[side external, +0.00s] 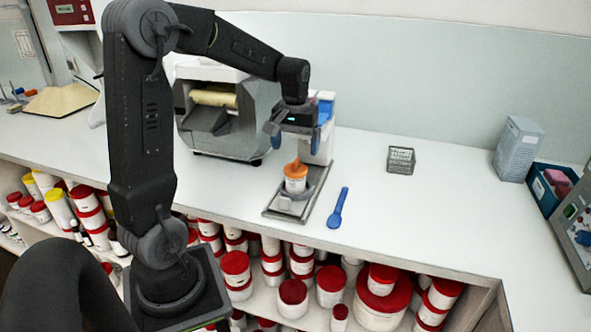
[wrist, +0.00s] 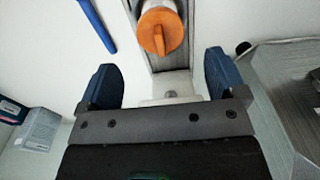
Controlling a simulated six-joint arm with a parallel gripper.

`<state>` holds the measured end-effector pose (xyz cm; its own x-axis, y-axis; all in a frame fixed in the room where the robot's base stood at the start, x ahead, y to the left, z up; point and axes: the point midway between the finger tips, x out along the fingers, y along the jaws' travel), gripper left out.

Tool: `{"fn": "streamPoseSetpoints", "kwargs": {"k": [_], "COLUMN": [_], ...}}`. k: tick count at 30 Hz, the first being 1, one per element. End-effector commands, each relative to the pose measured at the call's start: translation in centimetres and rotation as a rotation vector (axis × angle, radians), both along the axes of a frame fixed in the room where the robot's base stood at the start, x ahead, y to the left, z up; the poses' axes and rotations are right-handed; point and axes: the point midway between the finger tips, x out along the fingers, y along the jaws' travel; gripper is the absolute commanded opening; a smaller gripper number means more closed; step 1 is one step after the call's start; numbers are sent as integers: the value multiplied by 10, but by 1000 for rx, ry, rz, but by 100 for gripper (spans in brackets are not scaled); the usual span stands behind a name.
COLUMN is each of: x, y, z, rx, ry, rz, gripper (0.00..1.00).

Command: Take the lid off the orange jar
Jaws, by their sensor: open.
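The orange jar is a white jar (side external: 295,184) with an orange lid (side external: 295,169). It stands upright on a grey holder on a metal tray (side external: 271,211) on the counter. The lid is on the jar and has a raised grip ridge; it shows at the top of the wrist view (wrist: 160,33). My gripper (side external: 295,143) is above the jar, apart from the lid. Its two blue fingers are open with nothing between them. In the wrist view my gripper (wrist: 163,82) has the lid just beyond the fingertips, roughly centred between them.
A blue spoon (side external: 338,208) lies right of the tray. A white machine column stands close behind the jar. A grey roller mill (side external: 217,127) is at the left. A small wire basket (side external: 401,160) is at the right.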

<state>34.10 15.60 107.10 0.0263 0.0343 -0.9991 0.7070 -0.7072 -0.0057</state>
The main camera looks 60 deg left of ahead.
Motion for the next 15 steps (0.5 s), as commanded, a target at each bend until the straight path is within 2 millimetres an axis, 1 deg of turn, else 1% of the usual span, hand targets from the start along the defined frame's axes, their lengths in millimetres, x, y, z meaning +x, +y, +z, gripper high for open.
{"fn": "streamPoseSetpoints", "kwargs": {"k": [1,3,6,9,12,14,15], "x": [-3,-8,-17,-24,-28,-28,-27], "y": [-5,-11,-21,-27,-31,-30,-29], "z": [12,30,52,67,74,72,68], "rx": [33,87,158,211,238,243,244], "ry": [-32,-83,-155,-214,-245,-250,-250], "rz": [-3,-6,-4,-3,-2,-1,0], "gripper": [90,90,90,90,90,90,90]}}
